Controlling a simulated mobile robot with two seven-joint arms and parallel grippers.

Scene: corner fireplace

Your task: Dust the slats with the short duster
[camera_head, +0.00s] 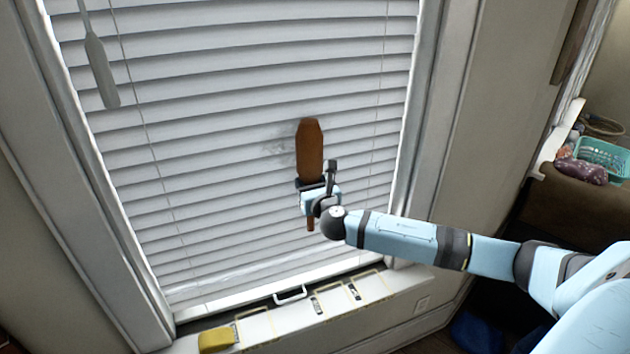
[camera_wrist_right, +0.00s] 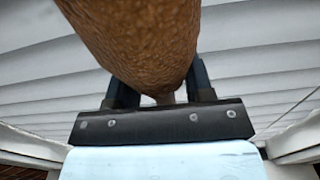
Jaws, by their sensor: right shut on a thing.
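The white slats (camera_head: 240,90) of a closed window blind fill the middle of the head view. A grey smudge of dust (camera_head: 284,148) shows on them, beside the short duster. The short duster (camera_head: 310,150) is brown with a long flat head, held upright in front of the slats. My right gripper (camera_head: 318,188) is shut on its handle, whose end shows below the gripper. In the right wrist view the duster's head (camera_wrist_right: 135,40) is large and close, with the slats (camera_wrist_right: 260,60) behind it. I cannot tell whether the head touches the slats. My left gripper is not in view.
A white sill (camera_head: 375,295) below the blind carries a yellow block (camera_head: 216,339) and a white handle (camera_head: 291,294). A grey wand (camera_head: 101,70) hangs at upper left. A teal basket (camera_head: 603,157) stands far right. The window frame (camera_head: 425,110) borders the blind.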

